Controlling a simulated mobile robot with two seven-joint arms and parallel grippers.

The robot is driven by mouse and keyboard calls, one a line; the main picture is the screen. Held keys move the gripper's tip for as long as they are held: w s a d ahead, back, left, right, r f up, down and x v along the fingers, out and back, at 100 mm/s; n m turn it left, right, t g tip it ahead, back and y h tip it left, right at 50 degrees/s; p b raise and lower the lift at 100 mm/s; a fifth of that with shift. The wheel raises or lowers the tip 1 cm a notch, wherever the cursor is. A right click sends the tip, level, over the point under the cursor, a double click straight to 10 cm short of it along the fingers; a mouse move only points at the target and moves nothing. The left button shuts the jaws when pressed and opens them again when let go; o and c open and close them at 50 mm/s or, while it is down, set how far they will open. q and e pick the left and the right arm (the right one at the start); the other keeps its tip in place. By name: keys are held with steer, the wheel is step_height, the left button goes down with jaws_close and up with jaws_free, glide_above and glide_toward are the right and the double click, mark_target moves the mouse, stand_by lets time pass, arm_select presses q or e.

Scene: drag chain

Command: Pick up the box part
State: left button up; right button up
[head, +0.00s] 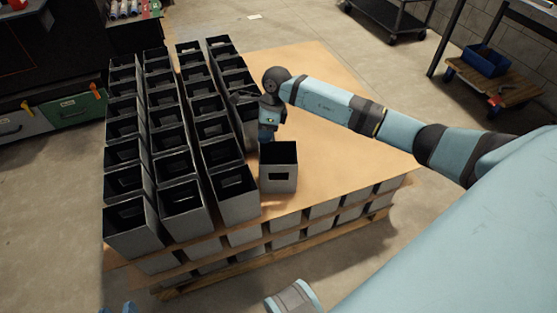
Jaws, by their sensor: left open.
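Grey open-topped box parts stand in several columns on a brown sheet (345,140) on the pallet stack. One box part (278,180) stands apart at the right of the front row, with a rectangular slot in its front wall. My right gripper (267,133) points down just behind this box's rear left top edge. Its fingertips are small and partly hidden, so I cannot tell whether it touches the box or is shut. My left gripper (118,309) barely shows at the bottom edge, its blue tips apart, with nothing seen between them.
The sheet is bare to the right of the boxes, below my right arm. More boxes (285,223) are layered beneath it on a wooden pallet. A dark cart (390,15) and a cart with a blue bin (485,60) stand at the back right. Drawers (75,108) are at left.

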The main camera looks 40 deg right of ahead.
mark_target(278, 148)
steer(key=w+d+h+b, duration=0.1)
steer(key=w+d+h, duration=0.15)
steer(key=d, duration=0.35)
steer(key=shift+h, duration=0.25)
steer(key=f+b, duration=0.1)
steer(key=f, duration=0.3)
steer(key=f+b, duration=0.1)
steer(key=f, duration=0.3)
steer(key=f+b, duration=0.1)
steer(key=f, duration=0.3)
steer(key=shift+s+a+f, duration=0.15)
steer(key=shift+s+f, duration=0.05)
steer(key=shift+s, duration=0.15)
steer(key=shift+f, duration=0.25)
arm_select(q)
steer(key=w+d+r+t+h, duration=0.1)
steer(key=d+r+t+h, duration=0.1)
steer(key=r, duration=0.4)
steer(key=shift+w+d+t+h, duration=0.25)
steer(key=shift+d+t, duration=0.25)
steer(key=shift+t, duration=0.3)
arm_select(e)
jaws_close()
arm_select(q)
steer(key=shift+s+f, duration=0.1)
arm_select(e)
steer(key=shift+r, duration=0.1)
